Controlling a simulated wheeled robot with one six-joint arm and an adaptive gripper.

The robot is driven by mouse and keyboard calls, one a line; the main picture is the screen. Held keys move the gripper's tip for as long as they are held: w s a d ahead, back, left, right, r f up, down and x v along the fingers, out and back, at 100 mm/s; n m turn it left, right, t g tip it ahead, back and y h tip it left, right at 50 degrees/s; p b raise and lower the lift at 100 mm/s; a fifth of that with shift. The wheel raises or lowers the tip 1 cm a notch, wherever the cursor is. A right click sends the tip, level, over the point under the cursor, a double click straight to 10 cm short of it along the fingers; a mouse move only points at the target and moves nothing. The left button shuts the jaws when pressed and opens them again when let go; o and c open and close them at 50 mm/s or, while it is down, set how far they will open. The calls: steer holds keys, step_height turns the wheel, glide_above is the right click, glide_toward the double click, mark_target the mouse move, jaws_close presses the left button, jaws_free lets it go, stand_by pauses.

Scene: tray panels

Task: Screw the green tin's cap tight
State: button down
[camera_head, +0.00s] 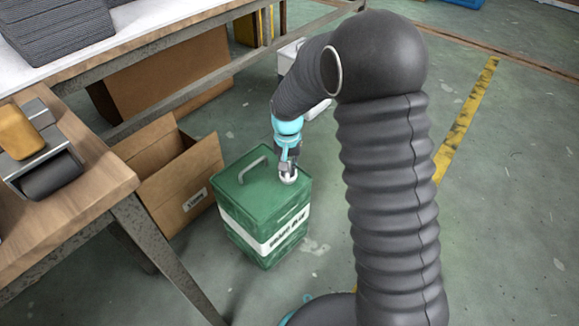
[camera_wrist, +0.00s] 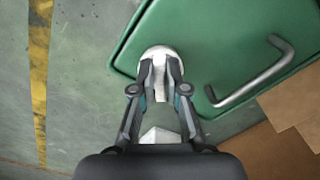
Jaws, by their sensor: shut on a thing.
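The green tin (camera_head: 240,213) stands upright on the floor, with a white label band around its sides and a metal handle (camera_head: 252,169) on top. Its white cap (camera_head: 289,178) sits at a corner of the top. In the wrist view the cap (camera_wrist: 157,56) is at the edge of the tin's green top (camera_wrist: 205,35). My gripper (camera_head: 288,171) comes down from above onto the cap. In the wrist view my gripper (camera_wrist: 159,75) has its two fingers on either side of the cap, shut on it. The fingers hide part of the cap, and its thread cannot be seen.
An open cardboard box (camera_head: 175,170) stands left of the tin. A workbench (camera_head: 110,190) with a wooden edge is at the left. A white object (camera_head: 290,55) is on the floor behind my arm. The floor right of the tin is clear, with a yellow line (camera_head: 465,115).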

steer(key=m, duration=0.3)
steer(key=shift+a+m, duration=0.25)
steer(key=shift+m, duration=0.15)
steer(key=shift+w+a+m+p, duration=0.1)
steer(key=shift+m+p, duration=0.1)
steer(key=shift+m, duration=0.75)
steer(key=shift+w+a+m+p, duration=0.1)
steer(key=shift+m+p, duration=0.05)
steer(key=shift+m, duration=1.1)
steer(key=c, duration=1.2)
jaws_free()
step_height(320, 180, up, 12)
steer(key=shift+r, duration=0.1)
